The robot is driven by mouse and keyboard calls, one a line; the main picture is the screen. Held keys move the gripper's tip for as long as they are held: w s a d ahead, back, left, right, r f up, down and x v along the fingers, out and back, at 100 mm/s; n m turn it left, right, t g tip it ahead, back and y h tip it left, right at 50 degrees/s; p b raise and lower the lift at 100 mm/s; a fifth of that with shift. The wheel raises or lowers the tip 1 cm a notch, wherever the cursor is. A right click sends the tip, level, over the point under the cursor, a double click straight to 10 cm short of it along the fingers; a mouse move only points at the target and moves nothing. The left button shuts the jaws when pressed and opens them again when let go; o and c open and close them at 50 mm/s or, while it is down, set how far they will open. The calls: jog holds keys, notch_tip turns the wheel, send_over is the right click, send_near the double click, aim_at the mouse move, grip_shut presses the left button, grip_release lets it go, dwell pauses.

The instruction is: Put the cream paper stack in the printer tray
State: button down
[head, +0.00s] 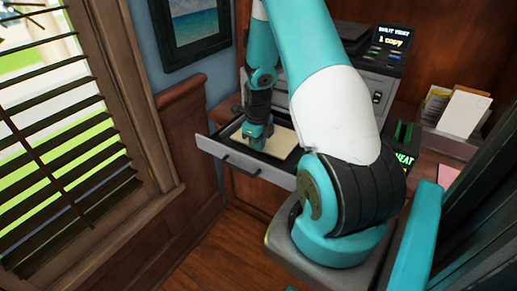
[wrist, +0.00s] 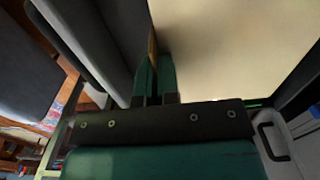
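The cream paper stack (head: 282,141) is inside the pulled-out printer tray (head: 262,168), partly hidden by my gripper and arm. In the wrist view, its broad cream face (wrist: 235,45) fills the upper right. My gripper (head: 257,134) is down at the stack's left part, within the tray. In the wrist view, the two fingers (wrist: 155,78) are close together with the stack's thin edge between them, so the gripper looks shut on it. Whether the stack rests fully on the tray floor cannot be told.
The printer (head: 376,84) with its control panel stands behind my arm. A paper holder (head: 449,143) with sheets and envelopes is at the right. A window with blinds (head: 60,140) and a wood-panelled wall (head: 188,140) are at the left. Wooden floor (head: 215,250) is clear in front of the tray.

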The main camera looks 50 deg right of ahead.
jog(key=shift+f, duration=1.3)
jog(key=shift+f, duration=0.1)
jog(key=c, duration=1.4)
grip_release()
jog(key=shift+o, duration=0.2)
